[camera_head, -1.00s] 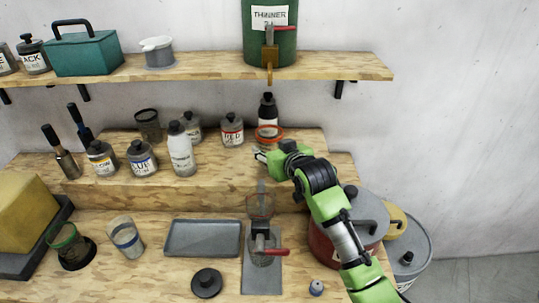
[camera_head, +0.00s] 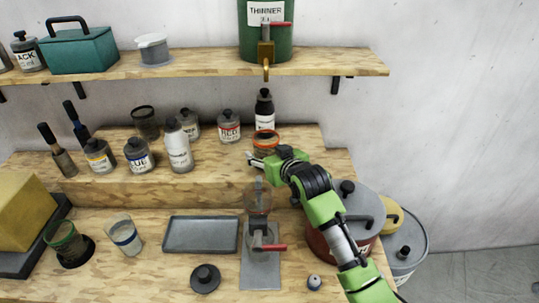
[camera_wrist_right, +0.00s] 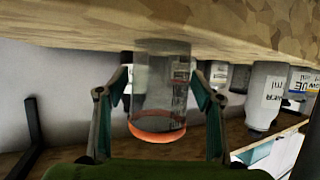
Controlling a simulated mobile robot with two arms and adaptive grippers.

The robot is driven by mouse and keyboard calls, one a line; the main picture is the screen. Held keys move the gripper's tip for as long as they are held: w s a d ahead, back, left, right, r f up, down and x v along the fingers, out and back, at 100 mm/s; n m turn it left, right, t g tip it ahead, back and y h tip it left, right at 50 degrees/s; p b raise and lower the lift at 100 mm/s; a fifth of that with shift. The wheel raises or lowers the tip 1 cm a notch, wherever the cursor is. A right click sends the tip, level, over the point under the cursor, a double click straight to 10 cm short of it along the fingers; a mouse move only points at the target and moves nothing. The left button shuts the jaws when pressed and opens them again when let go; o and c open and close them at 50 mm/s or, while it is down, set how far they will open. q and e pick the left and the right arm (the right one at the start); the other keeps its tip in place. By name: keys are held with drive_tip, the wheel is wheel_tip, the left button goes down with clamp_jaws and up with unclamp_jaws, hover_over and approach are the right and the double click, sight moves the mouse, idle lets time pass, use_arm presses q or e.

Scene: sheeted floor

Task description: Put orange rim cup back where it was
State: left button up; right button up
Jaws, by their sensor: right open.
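The orange rim cup (camera_head: 266,145), clear with an orange band at its rim, stands upright on the raised wooden step (camera_head: 225,168), at its right end in front of a black-capped bottle. My right gripper (camera_head: 266,158) is at the cup from the front, with its lower part hidden behind the gripper. In the right wrist view, which is upside down, the cup (camera_wrist_right: 160,88) is between the two spread fingers (camera_wrist_right: 161,95), with a gap on each side, and its base meets the wood. My left gripper is not in view.
The black-capped bottle (camera_head: 264,110) is close behind the cup, and the RED jar (camera_head: 229,127) is to its left. A wall shelf (camera_head: 200,62) with a THINNER can (camera_head: 265,35) hangs above. A stand with a red handle (camera_head: 264,245) is below.

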drive_tip(key=shift+s+d+r, duration=0.25)
drive_tip(key=shift+s, duration=0.2)
drive_tip(key=b+v, duration=0.2)
drive_tip(key=v, duration=0.9)
